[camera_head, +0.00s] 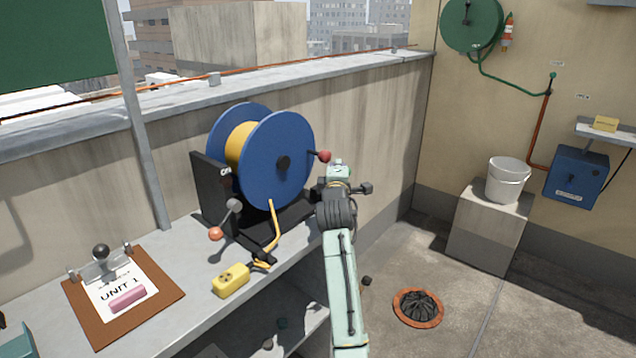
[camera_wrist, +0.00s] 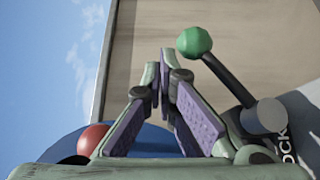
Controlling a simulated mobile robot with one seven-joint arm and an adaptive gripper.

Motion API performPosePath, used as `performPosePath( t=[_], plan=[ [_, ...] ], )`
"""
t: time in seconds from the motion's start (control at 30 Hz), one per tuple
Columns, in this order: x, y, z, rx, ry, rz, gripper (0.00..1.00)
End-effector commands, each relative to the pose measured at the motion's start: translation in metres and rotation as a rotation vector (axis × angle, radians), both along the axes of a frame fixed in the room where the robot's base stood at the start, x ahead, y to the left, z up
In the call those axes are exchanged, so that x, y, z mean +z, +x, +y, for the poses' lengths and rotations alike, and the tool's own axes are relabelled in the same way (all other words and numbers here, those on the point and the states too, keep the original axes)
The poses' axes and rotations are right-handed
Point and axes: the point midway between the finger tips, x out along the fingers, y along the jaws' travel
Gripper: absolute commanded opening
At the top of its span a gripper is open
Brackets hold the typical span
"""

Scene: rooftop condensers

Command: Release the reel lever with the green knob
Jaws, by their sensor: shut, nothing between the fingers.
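The lever's green knob (camera_wrist: 194,41) shows in the wrist view, at the upper end of a dark rod. The rod runs down to a grey pivot (camera_wrist: 262,116) beside partly hidden lettering that reads "OCK". My gripper (camera_wrist: 160,68) is shut and empty, its fingertips just left of and below the knob in the picture. I see a gap between them and the knob. In the head view the blue reel (camera_head: 277,165) with yellow hose stands on the bench. My arm's end is at its right side, and I cannot make out the green knob or fingertips there.
A red crank knob (camera_head: 325,156) sticks out from the reel, near my wrist. An orange-knobbed lever (camera_head: 216,234) is at the reel's front. A yellow hose end box (camera_head: 230,281) and a clipboard (camera_head: 166,308) lie on the bench. The parapet wall (camera_head: 368,115) stands behind.

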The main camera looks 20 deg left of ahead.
Motion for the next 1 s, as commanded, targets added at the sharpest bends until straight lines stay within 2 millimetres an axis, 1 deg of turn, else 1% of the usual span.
performPosePath(
  t=[0.5,0.63,0.77,1.0],
  plan=[
    [0.0,0.001,0.0,0.0,0.001,0.0,0.0],
    [0.0,-0.004,-0.002,0.0,0.0,-0.001,0.0],
    [-0.001,-0.02,-0.007,0.0,0.001,-0.001,0.0],
    [0.0,-0.07,-0.021,0.0,0.002,0.0,0.0]
  ],
)
